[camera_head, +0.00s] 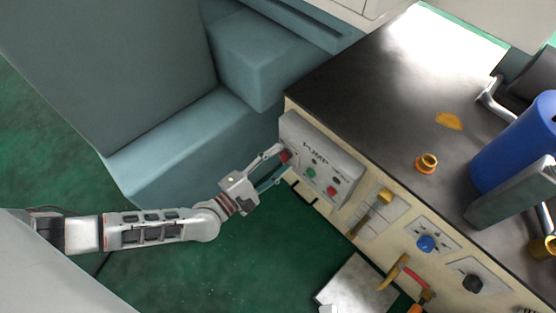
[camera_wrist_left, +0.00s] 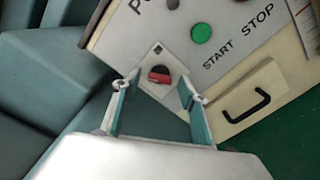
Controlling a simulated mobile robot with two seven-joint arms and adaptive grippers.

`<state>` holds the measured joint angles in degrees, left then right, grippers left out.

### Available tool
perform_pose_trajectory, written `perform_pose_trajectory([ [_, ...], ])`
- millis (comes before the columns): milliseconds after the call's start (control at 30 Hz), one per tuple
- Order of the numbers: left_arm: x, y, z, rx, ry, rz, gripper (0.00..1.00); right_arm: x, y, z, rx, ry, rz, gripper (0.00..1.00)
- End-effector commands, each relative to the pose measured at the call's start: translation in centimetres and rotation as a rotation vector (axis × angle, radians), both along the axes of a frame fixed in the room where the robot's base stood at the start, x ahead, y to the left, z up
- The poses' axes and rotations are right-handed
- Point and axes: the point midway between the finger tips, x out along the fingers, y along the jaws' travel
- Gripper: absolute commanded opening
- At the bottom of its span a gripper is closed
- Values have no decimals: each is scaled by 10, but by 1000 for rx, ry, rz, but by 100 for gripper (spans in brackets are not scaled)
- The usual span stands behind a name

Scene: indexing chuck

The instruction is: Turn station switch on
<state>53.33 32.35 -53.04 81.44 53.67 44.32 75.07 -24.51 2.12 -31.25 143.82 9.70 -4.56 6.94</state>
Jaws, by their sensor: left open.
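A grey control box (camera_head: 320,162) marked PUMP is on the front of the bench. At its left end is a red switch knob (camera_head: 285,156) on a pale plate. My left gripper (camera_head: 281,163) is open at the knob. In the left wrist view its fingers (camera_wrist_left: 159,84) stand to either side of the knob, and I cannot tell whether they touch it. My right gripper is not in view.
A green button (camera_wrist_left: 201,32) and START and STOP lettering are beside the knob. A blue knob (camera_head: 427,243), a black knob (camera_head: 472,283) and a yellow-handled lever (camera_head: 384,196) are farther right. A teal machine body (camera_head: 190,150) is close on the left.

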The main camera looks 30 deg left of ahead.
Motion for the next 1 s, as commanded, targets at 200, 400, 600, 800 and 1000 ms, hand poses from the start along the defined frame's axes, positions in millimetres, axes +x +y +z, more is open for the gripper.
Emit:
perform_pose_trajectory([
  [200, 0, 0, 0, 0, 0, 0, 25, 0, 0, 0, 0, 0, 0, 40],
  [400, 0, 0, 0, 0, 0, 0, 5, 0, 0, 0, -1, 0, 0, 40],
  [600, 0, 0, 1, 17, -7, 0, 5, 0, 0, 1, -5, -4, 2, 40],
  [800, 0, 0, 2, 93, -36, 0, 5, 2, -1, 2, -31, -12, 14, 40],
  [1000, 1, 0, 3, 237, -89, 1, 5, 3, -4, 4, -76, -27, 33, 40],
])
